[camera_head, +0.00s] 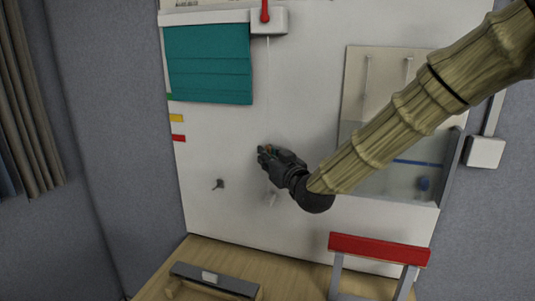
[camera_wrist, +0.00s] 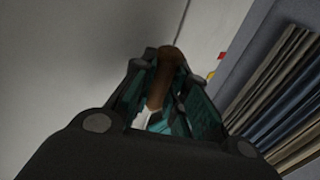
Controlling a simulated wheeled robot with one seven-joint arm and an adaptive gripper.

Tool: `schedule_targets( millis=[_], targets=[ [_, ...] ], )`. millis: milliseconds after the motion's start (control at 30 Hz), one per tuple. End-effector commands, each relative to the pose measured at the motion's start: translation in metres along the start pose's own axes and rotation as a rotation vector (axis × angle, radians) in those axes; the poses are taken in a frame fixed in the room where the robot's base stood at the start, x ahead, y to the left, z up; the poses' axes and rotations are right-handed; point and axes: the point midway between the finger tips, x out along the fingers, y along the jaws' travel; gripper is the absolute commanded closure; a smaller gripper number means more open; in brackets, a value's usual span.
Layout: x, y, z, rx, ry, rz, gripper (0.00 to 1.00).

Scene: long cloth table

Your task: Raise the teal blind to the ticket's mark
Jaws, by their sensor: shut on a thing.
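The teal blind (camera_head: 208,65) hangs at the upper left of a white board. Its lower edge is level with about the green mark (camera_head: 169,97), above the yellow mark (camera_head: 176,118) and the red mark (camera_head: 178,138). A thin pale cord (camera_head: 268,85) runs down from a white box (camera_head: 270,22) with a red lever (camera_head: 265,10). My gripper (camera_head: 267,154) is at the cord, below and right of the blind. In the wrist view it is shut on a brown cord handle (camera_wrist: 168,62), partly hidden by the fingers. I cannot make out the ticket's mark.
A dark peg (camera_head: 218,184) sticks out left of my gripper. A clear-fronted panel (camera_head: 390,125) is at right, partly behind my arm. A red-topped stand (camera_head: 380,249) and a dark-railed frame (camera_head: 213,278) stand below. A curtain (camera_head: 28,110) hangs at far left.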

Motion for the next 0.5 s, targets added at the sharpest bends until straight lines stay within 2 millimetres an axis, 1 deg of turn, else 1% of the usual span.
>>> schedule_targets(
  millis=[33,67,400,433,500],
  targets=[
    [-0.0004,0.0006,0.0051,0.000,-0.003,0.001,1.00],
    [-0.0004,0.0006,0.0056,0.001,-0.003,0.001,1.00],
    [-0.0003,0.0006,0.0053,0.001,-0.002,0.001,1.00],
    [-0.0003,0.0005,0.0052,0.001,-0.002,0.001,0.83],
    [-0.0003,0.0005,0.0051,0.001,-0.002,0.001,0.70]
  ],
)
